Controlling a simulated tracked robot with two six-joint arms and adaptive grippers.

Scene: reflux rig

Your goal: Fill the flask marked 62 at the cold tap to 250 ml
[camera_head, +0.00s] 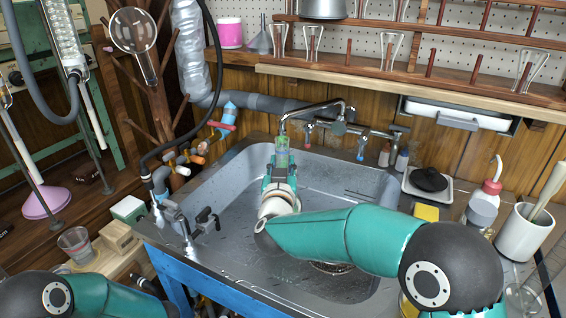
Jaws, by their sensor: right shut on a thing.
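My right gripper (281,168) is over the left back part of the steel sink (335,180). It is shut on a small clear glass vessel (282,146) with a greenish look, probably the flask. The vessel looks upright, with its top directly below the end of the curved tap spout (284,122). Its marking and water level are too small to read. Small fittings with a red tip (308,128) and a blue tip (361,148) hang by the wall pipe; I cannot tell which works the cold water. My left arm shows at the bottom left, its gripper out of frame.
A wash bottle (484,203) and a white pot (524,232) stand at the right. A beaker (75,243) stands at the left. A wooden glassware rack (400,75) hangs above the sink.

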